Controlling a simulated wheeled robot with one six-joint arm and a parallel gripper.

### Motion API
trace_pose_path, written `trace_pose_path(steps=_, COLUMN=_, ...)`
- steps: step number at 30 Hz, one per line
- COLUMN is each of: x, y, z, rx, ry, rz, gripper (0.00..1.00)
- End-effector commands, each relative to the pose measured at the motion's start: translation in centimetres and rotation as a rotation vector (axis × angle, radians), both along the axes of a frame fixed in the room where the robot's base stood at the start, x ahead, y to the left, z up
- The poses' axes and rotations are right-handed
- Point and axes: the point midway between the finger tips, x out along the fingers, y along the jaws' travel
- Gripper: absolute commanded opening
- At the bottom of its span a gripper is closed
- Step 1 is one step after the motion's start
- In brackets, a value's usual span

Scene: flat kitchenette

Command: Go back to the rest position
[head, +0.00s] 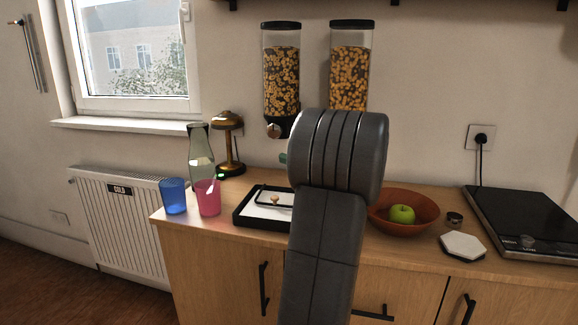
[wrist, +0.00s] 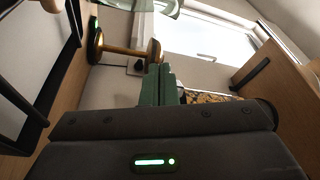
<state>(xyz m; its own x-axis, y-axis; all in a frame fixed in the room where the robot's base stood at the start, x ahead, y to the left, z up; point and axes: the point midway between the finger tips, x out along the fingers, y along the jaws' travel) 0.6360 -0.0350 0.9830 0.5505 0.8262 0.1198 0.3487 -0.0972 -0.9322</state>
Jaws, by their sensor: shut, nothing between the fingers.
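My gripper (wrist: 158,85) shows in the wrist view with its two green fingers together and nothing between them. In the head view my arm stands in front of the counter and hides most of the gripper; a small greenish tip shows at the arm's left edge. The fingers are apart from the brass lamp (wrist: 128,50), which lies beyond them in the wrist view. The lamp also stands at the back of the counter in the head view (head: 228,122).
The counter holds a blue cup (head: 173,196), a pink cup (head: 208,198) by a glass bottle (head: 201,150), a black-rimmed tray (head: 243,221), a bowl (head: 383,215) with a green apple (head: 402,214), a white hexagonal piece (head: 462,246) and a hob (head: 520,215). Two cereal dispensers (head: 281,75) hang behind.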

Motion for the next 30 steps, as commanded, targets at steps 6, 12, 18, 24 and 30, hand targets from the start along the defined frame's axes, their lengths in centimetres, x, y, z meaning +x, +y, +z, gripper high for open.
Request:
trace_pose_path(steps=6, x=0.0, y=0.0, z=4.8, rx=-0.002, ry=-0.005, rz=0.001, gripper=0.00)
trace_pose_path(steps=12, x=0.0, y=0.0, z=7.5, rx=-0.002, ry=-0.002, rz=0.001, gripper=0.00)
trace_pose_path(steps=18, x=0.0, y=0.0, z=8.3, rx=-0.001, ry=-0.001, rz=0.001, gripper=0.00)
trace_pose_path(steps=24, x=0.0, y=0.0, z=8.3, rx=-0.001, ry=-0.001, rz=0.001, gripper=0.00)
trace_pose_path(steps=30, x=0.0, y=0.0, z=7.4, rx=0.001, ry=0.002, rz=0.001, gripper=0.00)
